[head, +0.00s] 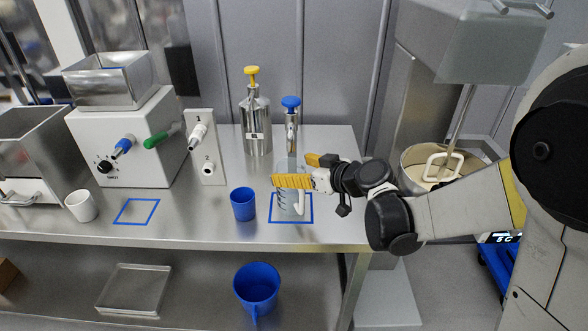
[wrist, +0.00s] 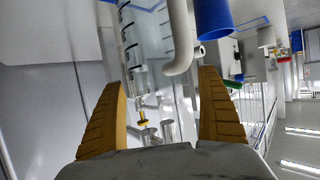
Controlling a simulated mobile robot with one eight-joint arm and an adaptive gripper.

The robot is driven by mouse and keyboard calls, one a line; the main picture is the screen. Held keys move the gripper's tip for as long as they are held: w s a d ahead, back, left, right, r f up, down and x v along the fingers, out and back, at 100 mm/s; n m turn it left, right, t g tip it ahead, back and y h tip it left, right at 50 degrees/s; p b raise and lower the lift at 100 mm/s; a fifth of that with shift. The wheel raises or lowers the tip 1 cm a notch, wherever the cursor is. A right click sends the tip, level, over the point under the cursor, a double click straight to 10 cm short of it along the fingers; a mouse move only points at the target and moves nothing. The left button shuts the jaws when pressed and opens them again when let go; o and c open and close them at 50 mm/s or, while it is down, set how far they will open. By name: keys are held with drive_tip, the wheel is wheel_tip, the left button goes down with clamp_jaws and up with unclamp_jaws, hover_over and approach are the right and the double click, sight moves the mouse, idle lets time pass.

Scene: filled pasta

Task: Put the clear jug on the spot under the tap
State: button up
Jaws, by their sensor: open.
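The clear jug (head: 287,204) stands upright inside a blue outlined square (head: 312,221) at the right of the counter. Its pale handle faces right. In the wrist view the jug (wrist: 145,45) shows dark markings, with its handle (wrist: 180,40) beside it. My gripper (head: 289,169) is open, its yellow fingers at the jug's upper part and partly hiding it. In the wrist view the fingers (wrist: 165,100) are spread apart, with no grip on the jug.
A white cup (head: 81,206) stands left of the empty square, a blue cup (head: 243,204) left of the jug. Yellow-topped (head: 257,120) and blue-topped (head: 291,130) dispensers stand behind. A panel with white taps (head: 206,150) stands mid-counter. A blue jug (head: 256,287) and clear tray (head: 134,290) are below.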

drive_tip(key=s+d+r+m+g+h+p, duration=0.1)
drive_tip(key=s+d+m+h, duration=0.2)
drive_tip(key=s+d, duration=0.3)
drive_tip(key=s+d+r+m+g+h+p, duration=0.1)
drive_tip(key=s+d, duration=0.5)
drive_tip(key=s, duration=0.6)
drive_tip(key=s+d+r+m+h+p, duration=0.1)
drive_tip(key=s+d+m+h, duration=0.3)
drive_tip(key=s, duration=0.5)
drive_tip(key=shift+d+r+m+g+h, duration=0.35)
drive_tip(key=shift+d+r+h, duration=0.25)
drive_tip(key=shift+d+r, duration=0.3)
